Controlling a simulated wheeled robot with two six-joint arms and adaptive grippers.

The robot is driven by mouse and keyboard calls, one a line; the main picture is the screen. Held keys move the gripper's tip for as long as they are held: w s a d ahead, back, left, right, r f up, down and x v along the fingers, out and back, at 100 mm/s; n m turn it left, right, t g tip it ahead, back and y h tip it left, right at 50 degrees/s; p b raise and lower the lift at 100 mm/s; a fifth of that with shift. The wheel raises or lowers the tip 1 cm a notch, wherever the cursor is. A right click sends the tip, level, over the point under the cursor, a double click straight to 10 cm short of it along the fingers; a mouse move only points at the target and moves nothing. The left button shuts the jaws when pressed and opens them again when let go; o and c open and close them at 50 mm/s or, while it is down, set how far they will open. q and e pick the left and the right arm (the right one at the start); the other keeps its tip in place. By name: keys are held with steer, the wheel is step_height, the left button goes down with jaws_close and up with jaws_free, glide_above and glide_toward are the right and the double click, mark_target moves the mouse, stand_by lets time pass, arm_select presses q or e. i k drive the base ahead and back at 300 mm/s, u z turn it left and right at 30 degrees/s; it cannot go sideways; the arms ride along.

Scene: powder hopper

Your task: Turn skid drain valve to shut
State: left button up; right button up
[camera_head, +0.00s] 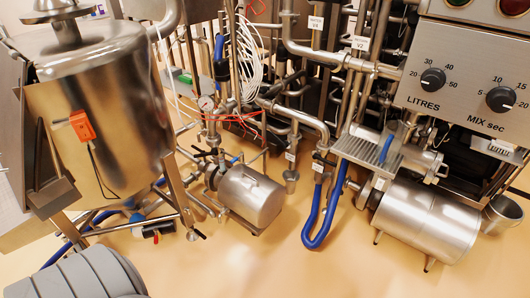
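I cannot tell for sure which valve is the skid drain valve; the small tags are too small to read. Another dark-handled valve (206,153) is on the pipework above the left pump. A low fitting with a red part (150,232) lies near the floor under the hopper. Neither of my grippers is in view.
A steel hopper (105,110) stands at left with an orange box (82,125). Steel motors stand on the floor (250,198) (425,222). A control panel (465,72) with two knobs overhangs the right.

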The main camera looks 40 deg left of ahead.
mark_target(285, 145)
steer(key=z, duration=0.15)
steer(key=k, duration=0.4)
steer(key=u, duration=1.3)
steer(key=i, duration=1.4)
steer(key=z, duration=0.15)
